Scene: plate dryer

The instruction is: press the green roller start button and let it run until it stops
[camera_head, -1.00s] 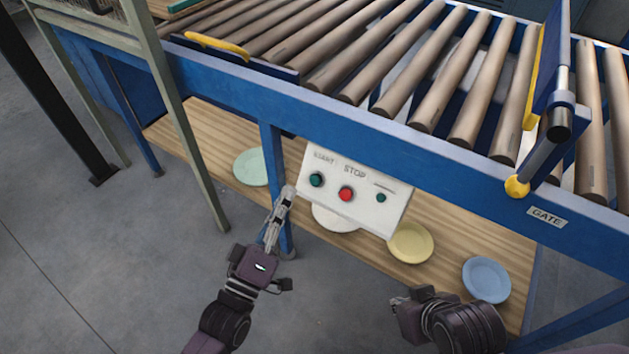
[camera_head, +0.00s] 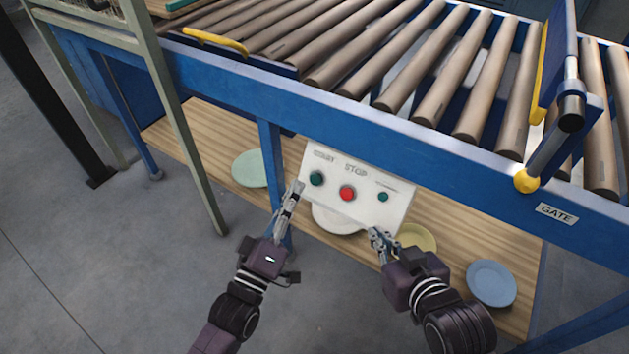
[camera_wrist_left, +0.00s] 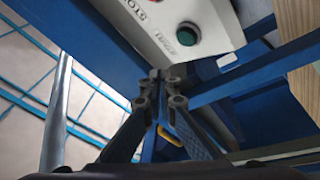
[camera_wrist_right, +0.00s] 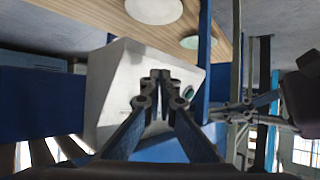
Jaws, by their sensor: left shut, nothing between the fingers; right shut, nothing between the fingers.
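The white control panel (camera_head: 358,207) hangs below the blue conveyor rail. In the head view it carries a green button (camera_head: 316,178) under the START label, a red STOP button (camera_head: 347,193) and a smaller green one (camera_head: 382,197) at its right. My left gripper (camera_head: 299,187) is shut and empty, its tip close to the panel's left edge, just below and left of the start button; contact cannot be told. The left wrist view shows a green button (camera_wrist_left: 188,35) beyond the fingertips. My right gripper (camera_head: 376,235) is shut and empty at the panel's lower edge.
Rollers (camera_head: 400,70) run above the blue rail (camera_head: 400,140). A gate (camera_head: 553,110) with a yellow knob stands at the right. Green (camera_head: 252,168), yellow (camera_head: 416,238) and blue (camera_head: 491,283) plates lie on the wooden shelf (camera_head: 470,235). A table leg (camera_head: 271,155) is beside my left gripper.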

